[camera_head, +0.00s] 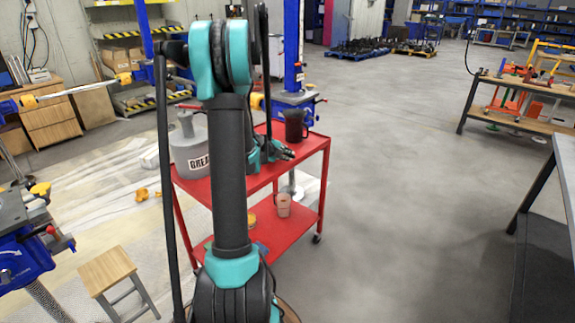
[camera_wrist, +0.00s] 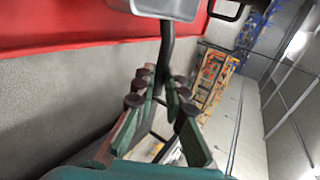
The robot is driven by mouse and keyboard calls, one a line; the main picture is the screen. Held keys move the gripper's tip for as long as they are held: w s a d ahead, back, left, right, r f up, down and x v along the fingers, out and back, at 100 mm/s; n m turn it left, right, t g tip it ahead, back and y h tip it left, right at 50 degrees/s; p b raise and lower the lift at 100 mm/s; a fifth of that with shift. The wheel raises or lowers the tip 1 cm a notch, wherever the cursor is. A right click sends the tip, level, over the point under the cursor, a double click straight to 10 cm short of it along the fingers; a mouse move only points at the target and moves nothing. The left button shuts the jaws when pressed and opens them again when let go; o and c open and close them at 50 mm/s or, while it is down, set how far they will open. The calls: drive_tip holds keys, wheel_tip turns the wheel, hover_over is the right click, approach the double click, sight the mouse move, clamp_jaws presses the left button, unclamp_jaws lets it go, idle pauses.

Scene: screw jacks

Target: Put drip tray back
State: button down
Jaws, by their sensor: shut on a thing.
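My gripper (camera_wrist: 160,98) is shut on the lower end of a dark handle (camera_wrist: 167,55) in the wrist view. The handle leads up to a pale grey, shallow piece with a rounded rim, which looks like the drip tray (camera_wrist: 165,9); the top edge of the view cuts it off. In the head view my gripper (camera_head: 284,154) is at the right edge of the upper shelf of a red cart (camera_head: 311,153). I cannot make out the tray in the head view. Whether it touches the shelf is unclear.
On the cart's upper shelf stand a grey grease container (camera_head: 188,148) and a black jug (camera_head: 295,125). A small pinkish cup (camera_head: 283,205) stands on the lower shelf. A wooden stool (camera_head: 107,270) is at front left. A workbench (camera_head: 525,95) stands at right; the floor between is clear.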

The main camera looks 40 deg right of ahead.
drive_tip(key=shift+f, duration=2.1)
drive_tip(key=c, duration=1.6)
unclamp_jaws()
